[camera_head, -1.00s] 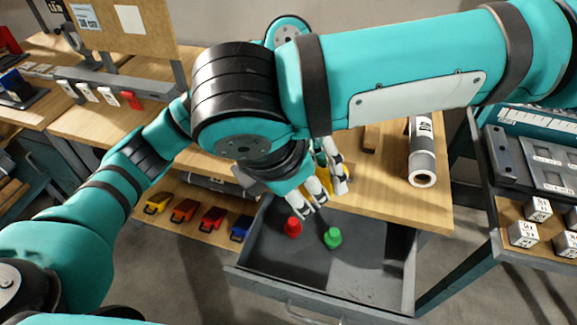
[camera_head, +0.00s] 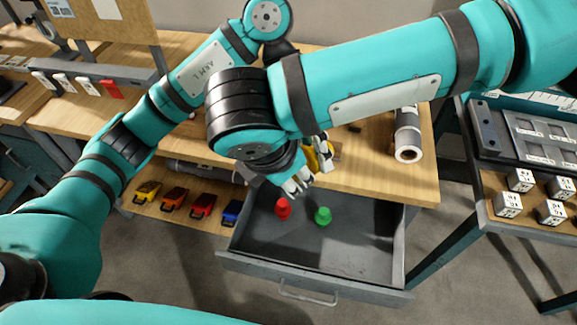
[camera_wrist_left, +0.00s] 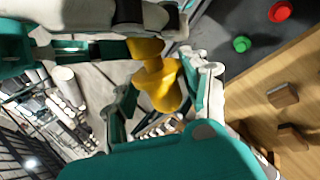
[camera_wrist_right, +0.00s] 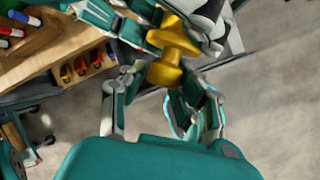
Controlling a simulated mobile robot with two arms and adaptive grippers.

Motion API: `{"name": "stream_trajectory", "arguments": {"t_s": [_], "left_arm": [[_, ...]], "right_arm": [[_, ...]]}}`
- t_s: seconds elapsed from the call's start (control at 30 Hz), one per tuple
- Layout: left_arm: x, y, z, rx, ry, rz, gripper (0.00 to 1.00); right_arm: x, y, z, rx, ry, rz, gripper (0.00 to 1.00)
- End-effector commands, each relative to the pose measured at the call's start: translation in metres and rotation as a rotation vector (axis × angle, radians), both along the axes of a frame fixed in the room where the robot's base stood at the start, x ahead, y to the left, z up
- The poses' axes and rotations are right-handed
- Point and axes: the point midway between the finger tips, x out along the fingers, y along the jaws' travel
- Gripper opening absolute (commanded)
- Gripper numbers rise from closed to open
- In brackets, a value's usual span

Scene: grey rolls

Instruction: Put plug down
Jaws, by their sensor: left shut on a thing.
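A yellow plug (camera_wrist_left: 158,85) is between the fingers of my left gripper (camera_wrist_left: 160,82) in the left wrist view. That gripper is shut on it. The plug also shows in the right wrist view (camera_wrist_right: 172,55), just beyond the spread fingertips of my right gripper (camera_wrist_right: 160,85), which is open. In the head view the yellow plug (camera_head: 311,159) is partly hidden behind my right wrist, near the table's front edge. My right gripper (camera_head: 297,183) is above the back of the open drawer. A red plug (camera_head: 282,208) and a green plug (camera_head: 323,216) stand in the drawer.
The grey drawer (camera_head: 360,250) is pulled out below the wooden table (camera_head: 385,180), with bare floor on its right side. A grey roll (camera_head: 407,140) lies on the table. Several coloured bins (camera_head: 203,205) sit on the lower shelf. White cubes (camera_head: 520,180) stand at the right.

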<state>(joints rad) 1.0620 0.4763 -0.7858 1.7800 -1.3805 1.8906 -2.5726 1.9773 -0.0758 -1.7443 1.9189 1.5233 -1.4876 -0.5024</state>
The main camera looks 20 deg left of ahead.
Motion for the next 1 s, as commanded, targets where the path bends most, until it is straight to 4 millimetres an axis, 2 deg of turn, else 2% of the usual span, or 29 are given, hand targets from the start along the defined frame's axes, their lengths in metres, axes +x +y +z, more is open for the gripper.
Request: {"name": "stream_trajectory", "arguments": {"t_s": [0.03,0.17,0.2,0.23,0.43,0.77,0.87,1.0], "left_arm": [[-0.001,-0.001,0.000,-0.003,0.002,-0.001,0.15],[-0.001,-0.002,0.000,-0.003,0.002,-0.002,0.15],[-0.001,-0.002,0.000,-0.004,0.003,-0.002,0.15],[-0.001,-0.002,0.000,-0.004,0.003,-0.003,0.48],[-0.001,-0.002,0.000,-0.004,0.003,-0.003,0.74],[0.001,0.000,0.003,-0.002,0.000,0.000,0.74],[0.006,0.005,0.013,-0.003,0.000,0.000,0.74],[0.016,0.016,0.036,-0.003,-0.002,0.001,0.74]], "right_arm": [[0.001,0.001,0.001,0.005,-0.004,0.001,0.18],[0.001,0.002,0.001,0.007,-0.004,0.002,0.01],[0.001,0.002,0.002,0.008,-0.005,0.002,0.00],[0.001,0.002,0.002,0.008,-0.005,0.002,0.00],[0.001,0.002,0.002,0.007,-0.005,0.002,0.00],[0.001,0.001,0.001,0.005,-0.004,0.001,0.00],[0.001,0.001,0.001,0.004,-0.003,0.001,0.00],[0.001,0.001,0.001,0.004,-0.003,0.001,0.00]]}}
